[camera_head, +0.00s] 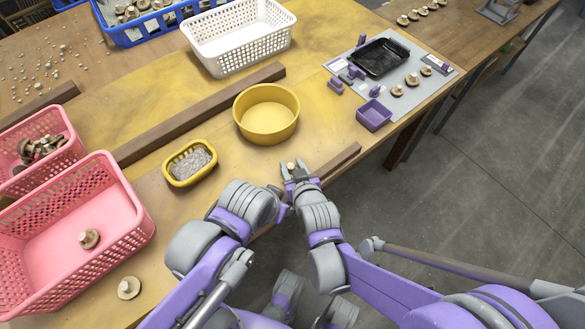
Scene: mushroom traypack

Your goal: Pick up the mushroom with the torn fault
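A small pale mushroom (291,165) is at the tips of my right gripper (292,169), near the table's front edge. The two grey fingers stand apart on either side of it, and I cannot tell whether they touch it. It is too small to show a tear. My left gripper (283,208) is just left of the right wrist, partly hidden by its own arm, and its fingers are not clear. Other mushrooms are a single one (89,238) in the near pink basket (134,205) and one (129,287) on the table in front of it.
A yellow bowl (265,128) and a small yellow basket (172,177) with grey contents stand left of the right gripper. A wooden bar (337,163) lies to its right. A grey mat (432,88) holds a black tray (379,57), purple pieces and several mushrooms.

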